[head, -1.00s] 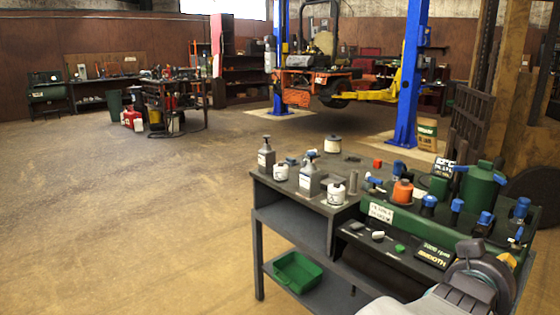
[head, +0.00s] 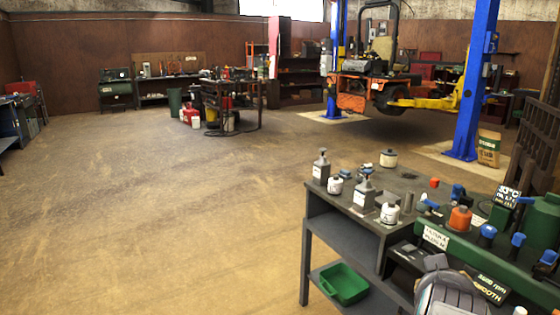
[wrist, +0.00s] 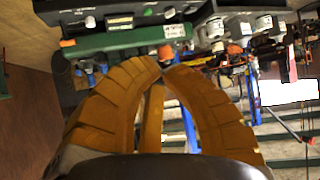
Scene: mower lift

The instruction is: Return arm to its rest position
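My gripper (wrist: 163,67) shows in the wrist view as curved tan ribbed fingers. Their tips come together near the upper middle, and I see nothing held between them. The wrist view looks tilted over, with the green rack (wrist: 120,40) and bottles of the workbench at the top, beyond the fingertips. In the head view, part of my arm (head: 452,296), grey and dark, shows at the bottom right, in front of the workbench (head: 335,228). The fingers are not visible in the head view.
The bench holds pump bottles (head: 364,190), white jars, an orange-capped container (head: 460,218) and blue-capped items. A green bin (head: 344,283) sits on its lower shelf. An orange mower (head: 362,88) is on a blue lift (head: 472,85) behind. Open floor lies to the left.

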